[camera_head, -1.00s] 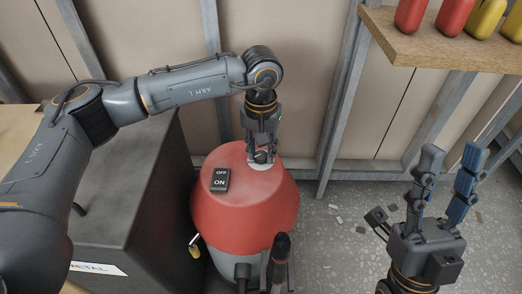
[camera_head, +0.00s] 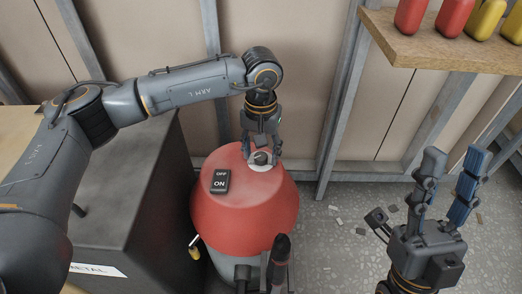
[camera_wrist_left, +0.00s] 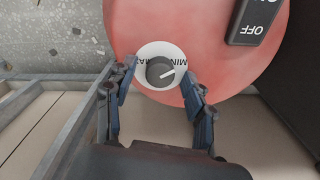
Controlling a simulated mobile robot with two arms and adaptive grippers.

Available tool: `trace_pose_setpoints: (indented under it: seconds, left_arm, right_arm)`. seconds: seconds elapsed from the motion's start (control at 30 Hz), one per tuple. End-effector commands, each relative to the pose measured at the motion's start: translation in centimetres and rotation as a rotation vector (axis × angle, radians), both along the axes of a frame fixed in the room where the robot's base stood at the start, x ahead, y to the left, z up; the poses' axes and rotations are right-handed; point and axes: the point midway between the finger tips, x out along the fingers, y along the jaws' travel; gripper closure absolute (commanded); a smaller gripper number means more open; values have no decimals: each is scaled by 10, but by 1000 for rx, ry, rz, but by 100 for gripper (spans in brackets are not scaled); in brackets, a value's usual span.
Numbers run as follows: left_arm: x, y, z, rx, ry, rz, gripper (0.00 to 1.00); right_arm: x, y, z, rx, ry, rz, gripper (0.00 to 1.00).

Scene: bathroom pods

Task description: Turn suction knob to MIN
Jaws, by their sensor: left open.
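The suction knob (camera_head: 261,157) is a small dark round knob on a white dial plate, on top of the red vacuum (camera_head: 245,205). In the left wrist view the knob (camera_wrist_left: 159,72) has a white pointer line slanting to the right and slightly up. MIN and MAX lettering is partly visible along the plate; the exact setting is hard to tell. My left gripper (camera_head: 262,151) is above the knob, its fingers open on either side with a visible gap to it; it also shows in the wrist view (camera_wrist_left: 158,76). My right gripper (camera_head: 452,165) is open and empty at the right.
An OFF/ON switch (camera_head: 220,181) sits on the vacuum left of the knob. A dark metal box (camera_head: 130,190) stands left of the vacuum. A wooden shelf (camera_head: 440,48) with red and yellow bottles is at the upper right. Framed wall panels stand close behind.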

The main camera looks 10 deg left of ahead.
Motion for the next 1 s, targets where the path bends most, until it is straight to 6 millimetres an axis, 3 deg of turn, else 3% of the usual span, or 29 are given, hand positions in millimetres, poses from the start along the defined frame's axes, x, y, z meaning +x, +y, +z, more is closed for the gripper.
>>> trace_pose_setpoints:
  seconds: [0.17, 0.6, 0.8, 1.0]
  left_arm:
    - [1, 0, 17, -1, -3, 0, 46]
    - [1, 0, 103, -1, -3, 0, 46]
    - [0, 0, 119, 0, -1, -1, 46]
    - [0, 0, 120, 0, 0, -1, 46]
  right_arm:
    - [0, 0, 0, 0, 0, 0, 60]
    - [0, 0, 0, 0, 0, -1, 60]
    - [0, 0, 0, 0, 0, -1, 60]
    - [0, 0, 0, 0, 0, -1, 60]
